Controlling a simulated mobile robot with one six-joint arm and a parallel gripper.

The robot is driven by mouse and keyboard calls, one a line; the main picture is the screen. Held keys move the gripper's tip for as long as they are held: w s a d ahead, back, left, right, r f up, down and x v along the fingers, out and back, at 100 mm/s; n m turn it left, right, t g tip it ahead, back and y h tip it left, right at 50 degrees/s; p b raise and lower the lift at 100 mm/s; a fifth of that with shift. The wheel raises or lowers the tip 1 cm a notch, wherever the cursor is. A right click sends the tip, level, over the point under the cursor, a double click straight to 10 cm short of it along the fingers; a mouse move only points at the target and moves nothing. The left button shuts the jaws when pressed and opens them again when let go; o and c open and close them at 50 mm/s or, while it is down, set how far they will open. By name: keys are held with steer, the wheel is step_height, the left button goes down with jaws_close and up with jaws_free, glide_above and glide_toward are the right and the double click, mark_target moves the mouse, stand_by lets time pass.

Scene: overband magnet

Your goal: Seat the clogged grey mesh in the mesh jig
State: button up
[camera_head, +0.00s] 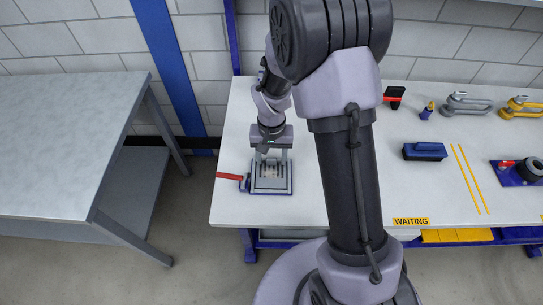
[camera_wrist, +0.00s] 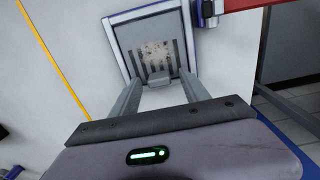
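The mesh jig is a grey square frame (camera_wrist: 118,28) near the top of the wrist view; in the head view the jig (camera_head: 270,191) lies at the table's left end. A dark slotted panel with a pale, speckled patch, apparently the clogged grey mesh (camera_wrist: 155,53), lies within the frame. I cannot tell whether it sits flat. A small grey tab (camera_wrist: 158,79) stands at its near edge. My gripper (camera_wrist: 162,82) is open, its fingers on either side of the tab with gaps showing. In the head view my gripper (camera_head: 271,156) points down over the jig.
A red lever (camera_head: 229,176) with a blue mount (camera_head: 244,184) adjoins the jig's left side in the head view. A blue block (camera_head: 424,151), toggle clamps (camera_head: 467,104) and a black-and-red item (camera_head: 394,97) are farther right. A separate grey table (camera_head: 70,140) stands left, across a floor gap.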

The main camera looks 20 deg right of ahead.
step_height(320, 180, up, 17)
steer(key=p, duration=0.6)
steer(key=shift+r+p, duration=0.2)
steer(key=shift+p, duration=0.2)
steer(key=s+a+r+t+y+b, duration=0.1)
steer(key=s+a+r+t, duration=0.1)
steer(key=s+r, duration=0.5)
steer(key=s+a+r+t+y+b, duration=0.1)
steer(key=s+a+r+t, duration=0.1)
steer(key=s+r, duration=0.5)
steer(key=s+t, duration=0.1)
steer(key=s, duration=0.4)
steer(key=shift+r+m+t, duration=0.3)
steer(key=shift+m+t, duration=0.1)
